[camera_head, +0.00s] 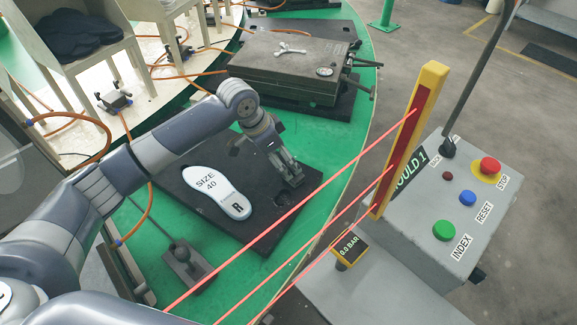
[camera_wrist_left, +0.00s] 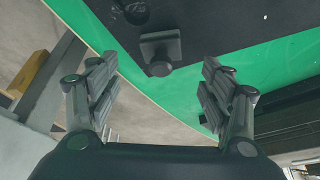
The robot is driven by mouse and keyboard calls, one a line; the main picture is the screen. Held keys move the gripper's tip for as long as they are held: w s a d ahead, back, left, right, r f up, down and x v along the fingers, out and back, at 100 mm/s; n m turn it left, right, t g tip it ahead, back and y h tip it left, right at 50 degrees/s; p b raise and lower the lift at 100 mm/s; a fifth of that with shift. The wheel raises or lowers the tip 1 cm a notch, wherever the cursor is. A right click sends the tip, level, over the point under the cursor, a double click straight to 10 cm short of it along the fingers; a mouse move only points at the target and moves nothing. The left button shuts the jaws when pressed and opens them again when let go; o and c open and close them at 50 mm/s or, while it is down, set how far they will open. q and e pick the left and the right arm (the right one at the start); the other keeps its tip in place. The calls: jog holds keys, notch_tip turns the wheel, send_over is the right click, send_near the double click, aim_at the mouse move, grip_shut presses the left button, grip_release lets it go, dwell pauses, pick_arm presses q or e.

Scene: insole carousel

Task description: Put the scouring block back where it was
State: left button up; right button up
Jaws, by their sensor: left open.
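A small dark square block with a round knob (camera_wrist_left: 160,48), which looks like the scouring block, lies on a corner of the black plate (camera_wrist_left: 205,15) in the left wrist view. In the head view my left gripper (camera_head: 291,179) is over the right part of that black plate (camera_head: 262,240) and mostly hides this spot. In the left wrist view the left gripper's fingers (camera_wrist_left: 160,95) are wide apart with nothing between them, the block showing beyond the gap. A white insole (camera_head: 217,190) marked SIZE 40 R lies on the plate, left of the gripper. My right gripper is not in view.
Red beams run from a yellow post (camera_head: 408,140) across the front of the green table (camera_head: 300,240). A control box (camera_head: 440,215) with buttons stands right. A closed grey mould (camera_head: 290,65) sits behind. A dark block with a rod (camera_head: 187,268) lies front left.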

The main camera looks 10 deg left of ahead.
pick_arm(q)
jog(key=shift+v, duration=2.75)
